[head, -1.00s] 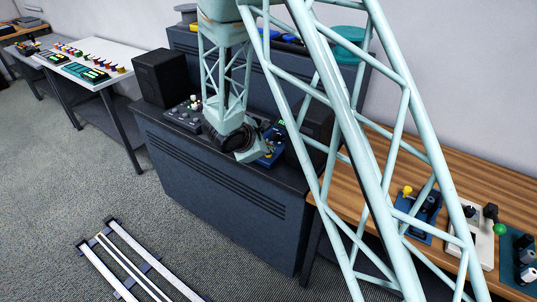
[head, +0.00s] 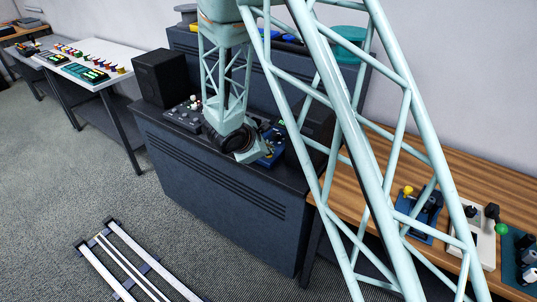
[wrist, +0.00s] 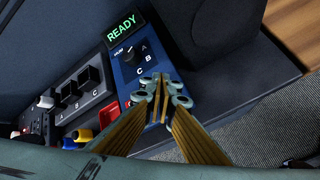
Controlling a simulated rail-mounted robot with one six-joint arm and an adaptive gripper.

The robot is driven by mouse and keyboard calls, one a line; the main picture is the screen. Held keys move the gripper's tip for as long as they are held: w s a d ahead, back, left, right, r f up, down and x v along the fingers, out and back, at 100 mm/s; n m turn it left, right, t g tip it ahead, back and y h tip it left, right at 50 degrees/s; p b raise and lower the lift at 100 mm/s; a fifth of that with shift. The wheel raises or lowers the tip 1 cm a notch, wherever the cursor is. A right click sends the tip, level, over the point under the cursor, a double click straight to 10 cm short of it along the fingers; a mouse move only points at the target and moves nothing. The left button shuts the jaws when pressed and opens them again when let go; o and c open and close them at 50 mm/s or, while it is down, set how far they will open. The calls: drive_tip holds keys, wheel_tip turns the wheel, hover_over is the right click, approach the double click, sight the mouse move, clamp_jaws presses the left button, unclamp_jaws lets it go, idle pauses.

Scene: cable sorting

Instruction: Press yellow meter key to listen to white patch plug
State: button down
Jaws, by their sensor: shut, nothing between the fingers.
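My gripper (wrist: 160,88) is shut and empty in the wrist view, with its fingertips over the lower part of a blue meter box (wrist: 129,72). The box has a black knob marked A, B, C and a lit green READY display (wrist: 122,35). A small yellow piece (wrist: 83,135) shows left of my gripper's finger; I cannot tell whether it is the meter key. A white-topped plug or knob (wrist: 45,101) stands at the left. In the head view the blue box (head: 270,152) is partly hidden behind my gripper. I cannot tell whether the fingertips touch anything.
Black switches (wrist: 78,87) marked A, B and C stand left of the blue box. A black speaker (head: 160,77) stands on the dark console (head: 215,180). A wooden bench (head: 465,175) at the right holds another blue unit with a yellow knob (head: 407,190).

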idle(0.8)
drive_tip(key=shift+r, duration=0.7)
drive_tip(key=shift+r, duration=0.15)
drive_tip(key=shift+r+p, duration=1)
drive_tip(key=shift+r, duration=1.4)
drive_tip(key=shift+a, duration=0.1)
